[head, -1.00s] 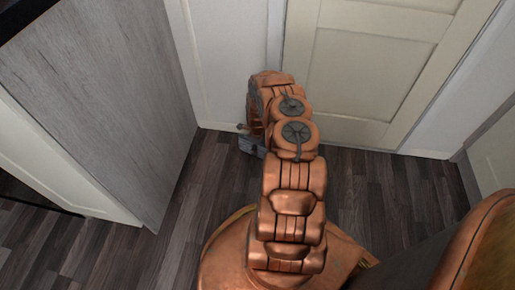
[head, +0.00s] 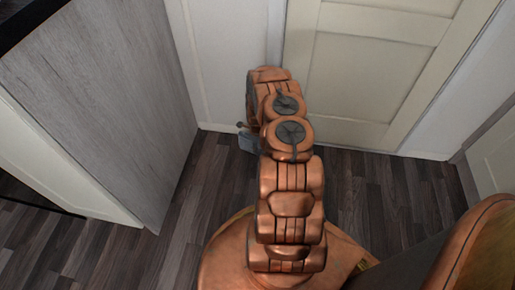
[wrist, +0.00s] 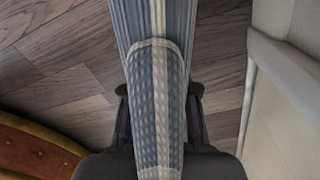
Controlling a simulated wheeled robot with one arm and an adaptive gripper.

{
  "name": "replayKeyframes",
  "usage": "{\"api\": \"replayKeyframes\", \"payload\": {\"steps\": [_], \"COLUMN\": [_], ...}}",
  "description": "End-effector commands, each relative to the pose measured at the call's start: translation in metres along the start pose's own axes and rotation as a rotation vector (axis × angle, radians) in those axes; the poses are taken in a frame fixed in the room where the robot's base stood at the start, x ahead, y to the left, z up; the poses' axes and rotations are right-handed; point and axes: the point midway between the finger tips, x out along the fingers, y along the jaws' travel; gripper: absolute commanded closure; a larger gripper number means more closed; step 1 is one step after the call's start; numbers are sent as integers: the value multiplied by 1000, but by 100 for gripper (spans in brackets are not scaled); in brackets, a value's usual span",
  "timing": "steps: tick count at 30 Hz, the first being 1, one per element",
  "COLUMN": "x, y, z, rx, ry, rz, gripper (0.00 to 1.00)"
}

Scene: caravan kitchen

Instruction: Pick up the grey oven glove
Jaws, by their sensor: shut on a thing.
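The grey oven glove (wrist: 155,75) fills the middle of the wrist view as a long quilted strip with pale trim bands. It lies between the two dark fingers of my gripper (wrist: 160,105), which are shut on it. The glove runs on past the top edge of the wrist view, so its far end is out of sight. In the head view, a small grey-blue piece of the glove (head: 248,143) shows left of my arm, above the floor. My arm hides most of the gripper there.
A grey wood-grain cabinet side (head: 110,100) stands at the left. A cream panelled door (head: 365,75) and white wall are close ahead. Dark plank floor (head: 400,195) is clear at the right. In the wrist view, a pale panel (wrist: 285,100) runs along the right side.

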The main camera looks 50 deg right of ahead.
Motion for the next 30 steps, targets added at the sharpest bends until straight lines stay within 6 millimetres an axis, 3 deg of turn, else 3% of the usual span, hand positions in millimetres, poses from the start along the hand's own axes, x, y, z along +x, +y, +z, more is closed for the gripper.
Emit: {"api": "replayKeyframes", "payload": {"steps": [1,21,30], "x": [-16,-22,-23], "y": [0,100,132], "z": [2,-54,-72], "rx": [-1,-2,2], "ry": [-1,0,-1], "rz": [-2,1,1], "gripper": [100,100,100]}}
